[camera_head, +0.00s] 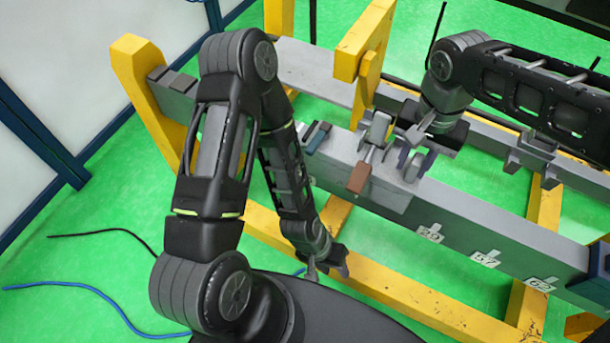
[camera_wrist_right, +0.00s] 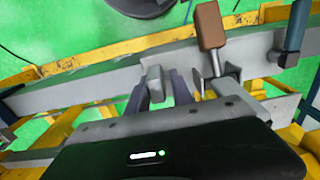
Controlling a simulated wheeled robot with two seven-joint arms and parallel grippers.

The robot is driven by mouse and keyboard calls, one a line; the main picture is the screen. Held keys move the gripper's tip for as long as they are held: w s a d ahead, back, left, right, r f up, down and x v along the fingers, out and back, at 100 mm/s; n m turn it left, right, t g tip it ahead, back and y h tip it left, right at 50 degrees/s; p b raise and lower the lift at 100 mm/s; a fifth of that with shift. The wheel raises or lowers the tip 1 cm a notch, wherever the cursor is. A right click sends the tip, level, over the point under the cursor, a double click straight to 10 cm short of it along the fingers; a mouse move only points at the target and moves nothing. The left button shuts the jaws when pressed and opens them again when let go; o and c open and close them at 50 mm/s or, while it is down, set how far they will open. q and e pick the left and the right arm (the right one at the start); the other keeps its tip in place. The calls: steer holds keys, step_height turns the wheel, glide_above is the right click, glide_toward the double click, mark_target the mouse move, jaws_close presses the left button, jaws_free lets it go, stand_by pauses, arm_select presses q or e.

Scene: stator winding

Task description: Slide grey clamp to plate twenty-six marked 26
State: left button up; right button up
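The grey clamp (camera_wrist_right: 155,82) shows its pale grey handle between the fingers of my right gripper (camera_wrist_right: 162,92) in the right wrist view. A gap shows beside the handle, so the fingers look open around it. In the head view my right gripper (camera_head: 415,162) is over the grey beam, and the clamp is mostly hidden there. Three numbered plates show on the beam's front: one looks like 20 or 26 (camera_head: 430,232), then 57 (camera_head: 486,258) and 62 (camera_head: 541,283). My left gripper (camera_head: 328,264) hangs low in front of the beam, empty; its opening is unclear.
A brown-handled clamp (camera_head: 358,178) sits close left of my right gripper, with a blue-handled clamp (camera_head: 317,138) further left. A grey bracket (camera_head: 533,152) stands on the rear rail. Yellow frame posts (camera_head: 364,40) rise behind. The front beam's right part is clear.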

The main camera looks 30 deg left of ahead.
mark_target(347, 149)
steer(key=shift+a, duration=0.15)
steer(key=shift+a+p, duration=0.45)
steer(key=shift+a, duration=2.3)
steer(key=shift+w+a+p, duration=0.15)
steer(key=shift+a+p, duration=0.8)
steer(key=shift+a, duration=3.05)
steer(key=shift+d, duration=0.3)
steer(key=shift+o, duration=0.5)
steer(key=shift+o, duration=0.9)
